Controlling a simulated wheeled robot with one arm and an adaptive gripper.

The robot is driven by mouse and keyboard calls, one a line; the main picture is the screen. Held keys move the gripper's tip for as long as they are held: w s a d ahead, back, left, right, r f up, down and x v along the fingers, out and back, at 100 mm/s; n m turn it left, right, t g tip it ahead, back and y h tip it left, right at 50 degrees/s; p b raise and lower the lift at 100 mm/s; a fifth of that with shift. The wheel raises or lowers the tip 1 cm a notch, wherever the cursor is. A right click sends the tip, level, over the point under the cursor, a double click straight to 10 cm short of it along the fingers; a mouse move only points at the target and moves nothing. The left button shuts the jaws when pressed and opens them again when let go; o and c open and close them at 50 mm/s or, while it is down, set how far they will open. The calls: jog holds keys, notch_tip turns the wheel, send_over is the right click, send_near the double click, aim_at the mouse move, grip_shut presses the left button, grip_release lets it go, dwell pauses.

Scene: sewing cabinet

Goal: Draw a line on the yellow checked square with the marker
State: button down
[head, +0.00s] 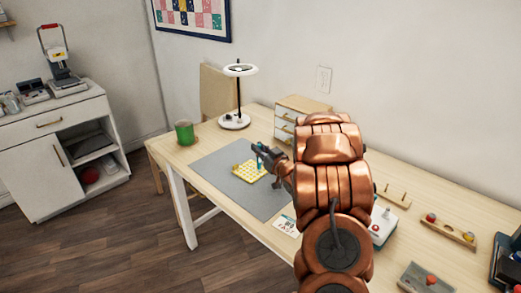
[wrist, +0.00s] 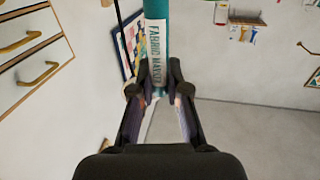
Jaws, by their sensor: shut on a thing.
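The yellow checked square (head: 248,172) lies flat on the grey mat (head: 217,167) on the table in the head view. My gripper (head: 263,158) is just to the right of and above the square's back part in the picture. It is shut on the teal marker (wrist: 155,38), which has a white label with dark lettering. Only a small teal bit of the marker (head: 260,147) shows in the head view. Its tip is hidden, so I cannot tell whether it touches the square. I see no line on the square, though it is small and partly covered.
A green mug (head: 184,134) stands on the table's left end. A white lamp (head: 237,118) and a small drawer unit (head: 296,108) stand behind the mat. A white card (head: 286,226) lies near the front edge. Pegged wooden boards (head: 448,232) are at right.

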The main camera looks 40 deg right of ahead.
jog(key=w+a, duration=0.1)
jog(key=w, duration=0.5)
dwell(6.4)
jog(key=shift+w+r, duration=0.1)
jog(key=shift+r, duration=0.15)
dwell(0.8)
